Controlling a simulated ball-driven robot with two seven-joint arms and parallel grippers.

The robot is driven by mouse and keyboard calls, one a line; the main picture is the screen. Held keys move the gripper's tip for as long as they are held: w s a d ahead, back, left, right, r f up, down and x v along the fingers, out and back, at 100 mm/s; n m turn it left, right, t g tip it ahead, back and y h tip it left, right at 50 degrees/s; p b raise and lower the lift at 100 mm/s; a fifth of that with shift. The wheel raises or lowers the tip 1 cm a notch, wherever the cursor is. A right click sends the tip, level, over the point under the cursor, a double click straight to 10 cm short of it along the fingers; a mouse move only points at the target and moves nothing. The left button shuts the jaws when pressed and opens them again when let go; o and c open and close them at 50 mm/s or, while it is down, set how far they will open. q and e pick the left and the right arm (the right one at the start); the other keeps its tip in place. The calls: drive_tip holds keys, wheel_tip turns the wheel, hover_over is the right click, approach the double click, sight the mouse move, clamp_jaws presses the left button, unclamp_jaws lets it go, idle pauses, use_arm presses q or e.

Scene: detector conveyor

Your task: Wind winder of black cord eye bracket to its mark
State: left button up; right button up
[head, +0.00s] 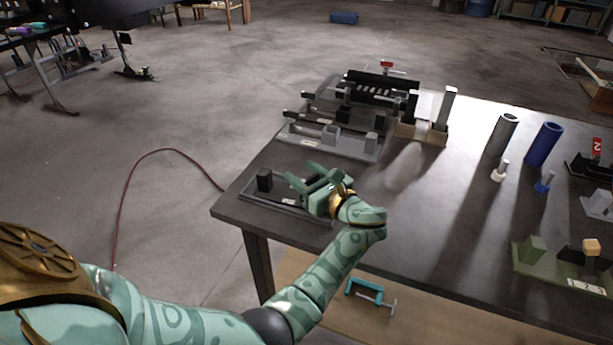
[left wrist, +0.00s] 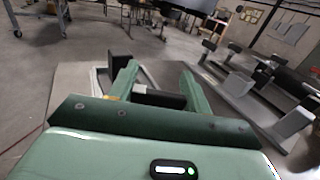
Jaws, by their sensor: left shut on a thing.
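The black cord eye bracket (head: 264,203) lies at the near left corner of the dark table, a low dark base with an upright black block (head: 264,180) at its left end. My left gripper (head: 302,178) is over the right part of this base, fingers pointing left. In the left wrist view, a dark piece (left wrist: 160,98), seemingly the winder, sits between the two green fingers (left wrist: 158,82), and the gripper is shut on it. The black block (left wrist: 120,66) shows beyond the left finger. The fingers hide most of the winder, and its mark cannot be made out. My right gripper is not in view.
Grey brackets (head: 330,143) stand behind, close to the gripper. A wooden block with posts (head: 422,133), a grey tube (head: 503,133), a blue tube (head: 544,144) and a green bracket (head: 560,268) are to the right. The middle of the table (head: 440,200) is clear. A teal clamp (head: 370,293) lies below.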

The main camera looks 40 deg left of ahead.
use_arm(q)
drive_tip(key=shift+n+g+b, duration=0.45)
drive_tip(key=shift+n+g, duration=0.05)
drive_tip(key=shift+g, duration=0.3)
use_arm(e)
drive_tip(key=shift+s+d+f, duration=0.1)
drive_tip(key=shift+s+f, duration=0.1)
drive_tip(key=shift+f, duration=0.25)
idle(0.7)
use_arm(q)
drive_tip(key=o, duration=1)
drive_tip(key=shift+s, duration=0.1)
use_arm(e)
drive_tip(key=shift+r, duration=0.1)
